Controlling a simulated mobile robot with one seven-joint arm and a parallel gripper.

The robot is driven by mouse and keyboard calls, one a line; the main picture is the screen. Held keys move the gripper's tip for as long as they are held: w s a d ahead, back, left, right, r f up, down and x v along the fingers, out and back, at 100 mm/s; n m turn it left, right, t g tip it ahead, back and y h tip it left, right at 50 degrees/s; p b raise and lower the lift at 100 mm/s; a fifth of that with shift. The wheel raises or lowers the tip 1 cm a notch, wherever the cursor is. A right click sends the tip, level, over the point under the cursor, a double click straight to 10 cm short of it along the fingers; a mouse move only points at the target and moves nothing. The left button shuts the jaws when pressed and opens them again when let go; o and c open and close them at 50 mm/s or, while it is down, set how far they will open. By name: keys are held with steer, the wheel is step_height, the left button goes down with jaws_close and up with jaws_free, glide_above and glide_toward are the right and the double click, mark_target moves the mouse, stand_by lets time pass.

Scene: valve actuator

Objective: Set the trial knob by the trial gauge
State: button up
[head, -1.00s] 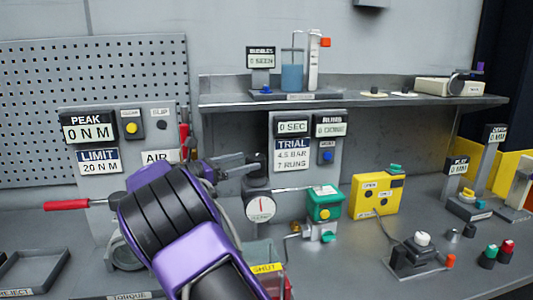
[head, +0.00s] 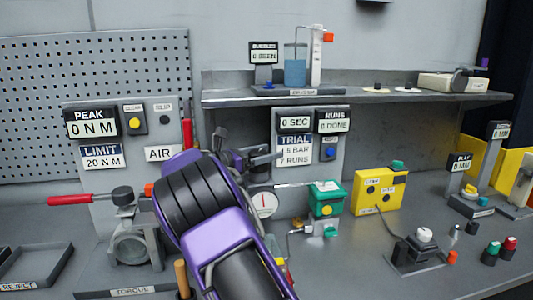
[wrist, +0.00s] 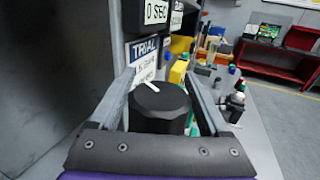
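The black trial knob (wrist: 160,108) with a white pointer mark stands between the two fingers of my gripper (wrist: 160,75) in the wrist view. The fingers are spread on either side of it; I see no clear grip on it. In the head view my gripper (head: 245,148) is in front of the trial panel's lower left, above the gauge. The trial gauge (head: 264,204) is a round white dial with a red needle near upright, its left edge close to my arm. The trial sign (head: 294,149) is partly covered by a finger.
A shelf (head: 350,97) runs above. A red-handled lever (head: 75,199) is at left. A tray (head: 35,263) lies front left.

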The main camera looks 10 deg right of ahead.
steer(key=c, duration=0.9)
steer(key=shift+w+a+n+t+y+b, duration=0.15)
steer(key=shift+n+t+y+b, duration=0.15)
steer(key=shift+n+t+y, duration=0.5)
steer(key=shift+w+n+t+y+b, duration=0.2)
steer(key=shift+n+t, duration=0.4)
steer(key=shift+t, duration=0.6)
steer(key=o, duration=1.3)
steer(key=v, duration=1.7)
steer(key=shift+s+a, duration=0.15)
steer(key=shift+a, duration=0.05)
